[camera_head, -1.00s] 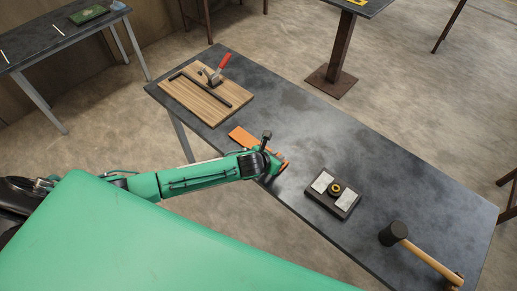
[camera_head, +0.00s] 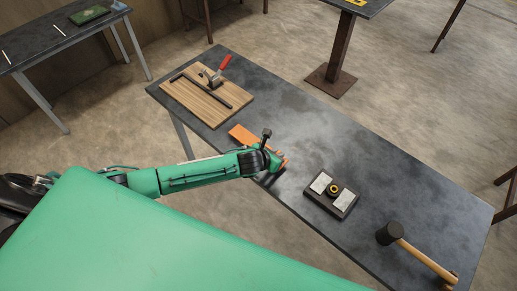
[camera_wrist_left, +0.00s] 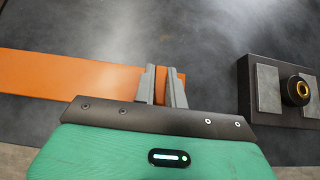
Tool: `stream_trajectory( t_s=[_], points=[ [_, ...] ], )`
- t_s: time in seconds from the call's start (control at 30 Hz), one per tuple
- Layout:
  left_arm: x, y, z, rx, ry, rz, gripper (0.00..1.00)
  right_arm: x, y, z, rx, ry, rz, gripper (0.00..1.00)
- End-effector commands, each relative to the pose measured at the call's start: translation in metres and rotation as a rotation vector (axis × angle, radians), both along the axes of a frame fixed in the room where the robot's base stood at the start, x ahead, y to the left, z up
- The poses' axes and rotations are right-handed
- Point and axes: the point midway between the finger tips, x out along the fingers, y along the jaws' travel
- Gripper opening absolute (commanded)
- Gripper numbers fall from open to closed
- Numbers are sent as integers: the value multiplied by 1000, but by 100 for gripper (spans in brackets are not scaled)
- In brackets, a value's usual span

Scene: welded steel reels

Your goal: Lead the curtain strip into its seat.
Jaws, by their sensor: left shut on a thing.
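The orange curtain strip (camera_head: 242,134) lies flat, low over or on the dark table; I cannot tell if it touches. In the left wrist view the strip (camera_wrist_left: 70,76) runs in from the left edge to between my fingers. My left gripper (camera_head: 281,165) is shut on the strip near its right end, and its fingers (camera_wrist_left: 162,82) straddle it. A dark block (camera_head: 331,195) with two pale plates and a round black and brass knob (camera_wrist_left: 298,89) stands to the right, apart from the strip's end; it appears to be the seat. My right gripper is not in view.
A wooden board (camera_head: 200,98) with a black bar and a red-handled clamp (camera_head: 218,70) lies at the table's far left. A mallet (camera_head: 415,256) lies at the near right. The table (camera_head: 300,120) is bare between the strip and the block, and behind them.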

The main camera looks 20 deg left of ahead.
Motion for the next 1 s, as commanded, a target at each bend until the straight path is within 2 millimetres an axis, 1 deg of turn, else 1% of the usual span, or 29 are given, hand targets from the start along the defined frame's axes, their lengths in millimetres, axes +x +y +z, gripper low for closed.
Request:
stream_trajectory(
  t_s=[0.03, 0.8, 0.87, 1.0],
  points=[
    [0, 0, 6, 0, -1, -1, 0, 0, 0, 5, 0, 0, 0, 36],
    [0, 0, 44, 0, -1, -1, 0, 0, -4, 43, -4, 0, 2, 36],
    [0, 0, 47, 0, -1, -1, 0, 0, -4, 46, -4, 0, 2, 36],
    [1, -1, 52, -1, -3, -1, 0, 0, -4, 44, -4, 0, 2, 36]
  ],
)
